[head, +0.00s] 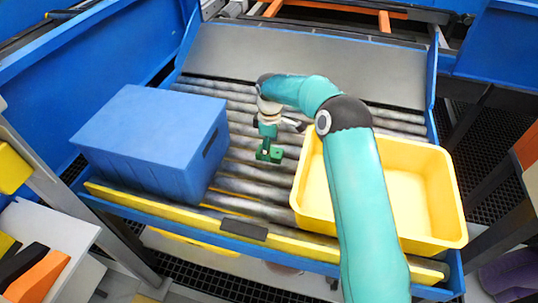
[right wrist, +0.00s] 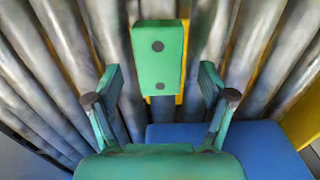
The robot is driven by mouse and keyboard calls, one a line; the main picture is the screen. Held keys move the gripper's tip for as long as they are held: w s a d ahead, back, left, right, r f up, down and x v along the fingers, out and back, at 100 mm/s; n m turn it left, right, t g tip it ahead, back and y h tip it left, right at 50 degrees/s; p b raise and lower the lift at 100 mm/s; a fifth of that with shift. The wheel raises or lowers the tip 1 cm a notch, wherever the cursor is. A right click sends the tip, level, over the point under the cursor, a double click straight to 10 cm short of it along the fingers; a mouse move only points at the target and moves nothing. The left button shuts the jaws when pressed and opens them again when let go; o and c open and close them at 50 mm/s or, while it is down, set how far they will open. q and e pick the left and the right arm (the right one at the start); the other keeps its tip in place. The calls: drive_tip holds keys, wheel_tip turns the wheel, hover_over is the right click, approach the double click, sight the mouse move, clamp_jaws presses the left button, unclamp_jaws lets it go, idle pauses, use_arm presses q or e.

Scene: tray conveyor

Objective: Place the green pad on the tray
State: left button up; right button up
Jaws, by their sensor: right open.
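My right gripper (head: 272,128) is open above the rollers, between the blue box and the yellow tray. In the right wrist view its two fingers (right wrist: 160,90) stand spread apart, left and right. The green pad (head: 270,153) shows just below this gripper in the head view. In the right wrist view the pad (right wrist: 158,62) is a green block with two dark dots, centred slightly beyond the fingertips, with no finger visibly touching it. The yellow tray (head: 451,205) sits on the right of the conveyor, its inside empty where visible and partly hidden by my right arm. My left gripper is not seen.
A large blue box (head: 150,135) stands on the left of the roller conveyor (head: 245,187); its edge shows in the right wrist view (right wrist: 225,138). A yellow front rail (head: 290,243) and blue side walls bound the conveyor. Rollers between box and tray are otherwise clear.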

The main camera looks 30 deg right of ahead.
wheel_tip(320, 180, down, 3)
drive_tip(key=shift+r, duration=0.2)
drive_tip(key=c, duration=1.4)
drive_tip(key=shift+r, duration=0.1)
drive_tip(key=shift+r, duration=0.15)
